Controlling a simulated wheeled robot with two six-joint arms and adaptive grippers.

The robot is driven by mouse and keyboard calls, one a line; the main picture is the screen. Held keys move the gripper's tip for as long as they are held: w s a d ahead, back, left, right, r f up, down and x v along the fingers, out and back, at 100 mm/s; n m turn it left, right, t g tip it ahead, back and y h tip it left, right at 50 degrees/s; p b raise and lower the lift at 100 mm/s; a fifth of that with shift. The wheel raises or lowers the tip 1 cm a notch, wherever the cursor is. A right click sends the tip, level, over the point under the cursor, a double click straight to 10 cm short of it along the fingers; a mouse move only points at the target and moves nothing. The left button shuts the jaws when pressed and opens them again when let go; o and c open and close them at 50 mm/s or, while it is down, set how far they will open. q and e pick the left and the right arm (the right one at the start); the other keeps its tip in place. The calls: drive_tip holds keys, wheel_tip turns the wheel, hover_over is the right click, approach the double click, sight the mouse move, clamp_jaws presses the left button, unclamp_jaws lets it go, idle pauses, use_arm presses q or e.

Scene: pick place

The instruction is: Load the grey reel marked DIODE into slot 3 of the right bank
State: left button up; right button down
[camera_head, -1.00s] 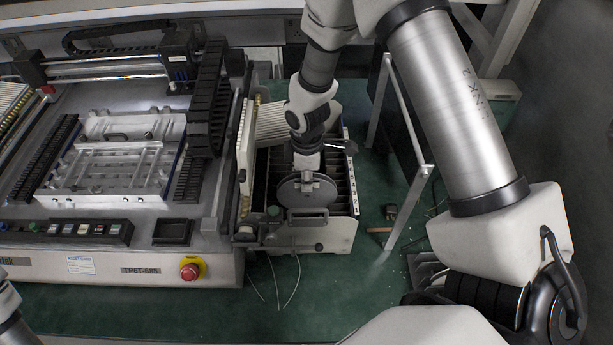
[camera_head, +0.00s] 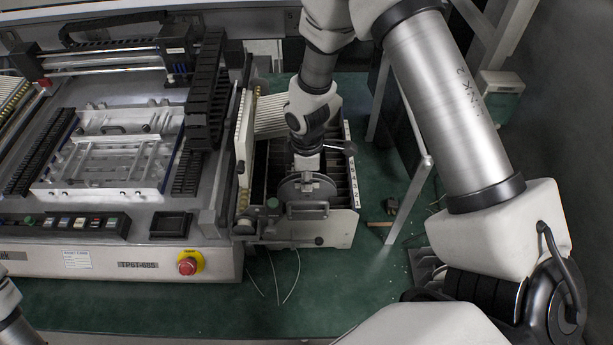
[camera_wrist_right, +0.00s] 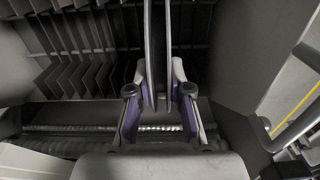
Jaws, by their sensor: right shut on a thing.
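The grey reel (camera_head: 307,187) stands upright in the right bank (camera_head: 341,225), seen face-on in the head view. Its DIODE mark is not readable. My right gripper (camera_head: 307,178) is shut on the reel from above. In the right wrist view the reel (camera_wrist_right: 156,50) shows edge-on between the two fingers of the right gripper (camera_wrist_right: 160,95). The bank's dark dividers (camera_wrist_right: 75,50) are behind it. I cannot tell which slot the reel is in line with or how deep it sits. Only part of my left arm shows at the lower left; its gripper is out of frame.
A placement machine (camera_head: 110,165) with a red stop button (camera_head: 188,264) stands left of the bank. A metal frame (camera_head: 412,200) stands to the right. Small loose parts (camera_head: 388,210) and thin wires (camera_head: 287,280) lie on the green surface (camera_head: 330,295).

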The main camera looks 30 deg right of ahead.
drive_tip(key=shift+f, duration=0.15)
drive_tip(key=shift+f+b, duration=0.5)
drive_tip(key=shift+f, duration=0.3)
drive_tip(key=c, duration=1)
unclamp_jaws()
drive_tip(key=o, duration=0.3)
drive_tip(key=shift+r, duration=0.1)
